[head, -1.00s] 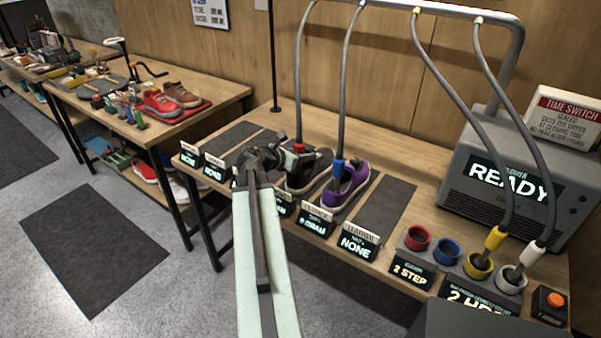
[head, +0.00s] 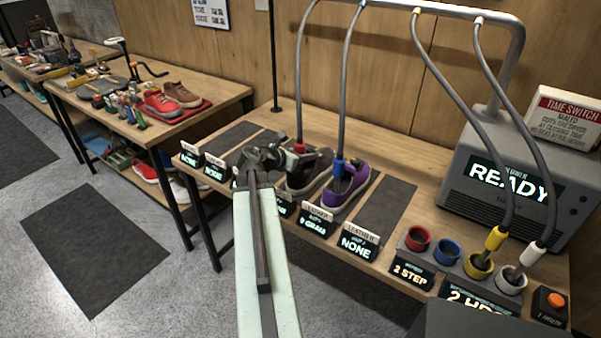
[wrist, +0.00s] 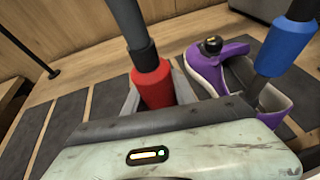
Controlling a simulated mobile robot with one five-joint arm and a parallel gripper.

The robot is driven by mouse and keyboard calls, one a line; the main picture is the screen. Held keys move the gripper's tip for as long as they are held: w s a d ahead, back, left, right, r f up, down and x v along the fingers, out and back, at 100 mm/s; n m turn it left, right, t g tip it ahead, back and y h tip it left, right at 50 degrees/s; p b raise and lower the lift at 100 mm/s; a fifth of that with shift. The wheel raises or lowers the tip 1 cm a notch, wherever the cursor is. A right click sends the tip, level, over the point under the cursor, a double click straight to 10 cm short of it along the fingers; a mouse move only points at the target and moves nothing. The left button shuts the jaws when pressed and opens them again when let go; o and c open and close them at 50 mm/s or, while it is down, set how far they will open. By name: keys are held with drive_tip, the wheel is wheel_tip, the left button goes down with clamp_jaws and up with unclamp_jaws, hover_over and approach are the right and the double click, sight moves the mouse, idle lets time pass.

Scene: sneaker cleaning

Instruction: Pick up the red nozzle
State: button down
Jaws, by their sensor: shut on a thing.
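The red nozzle (head: 299,148) hangs at the end of a grey hose, over the black sneaker (head: 311,172) on the bench. In the wrist view the red nozzle (wrist: 153,86) stands between my gripper's fingers. My gripper (head: 284,158) is shut on it, at the left side of the black sneaker in the head view. The nozzle's lower end is hidden behind the gripper in the wrist view. The black sneaker is partly covered by my gripper in the head view.
A purple sneaker (head: 346,188) with a blue nozzle (head: 339,168) in it stands just to the right. Yellow (head: 495,238) and white (head: 533,254) nozzles rest in holders at the right. Label signs line the bench's front edge. A dark mat (head: 385,212) on the bench is empty.

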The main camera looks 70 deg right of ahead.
idle(0.3)
wheel_tip(320, 180, up, 10)
drive_tip(key=p, duration=1)
drive_tip(key=shift+r, duration=0.15)
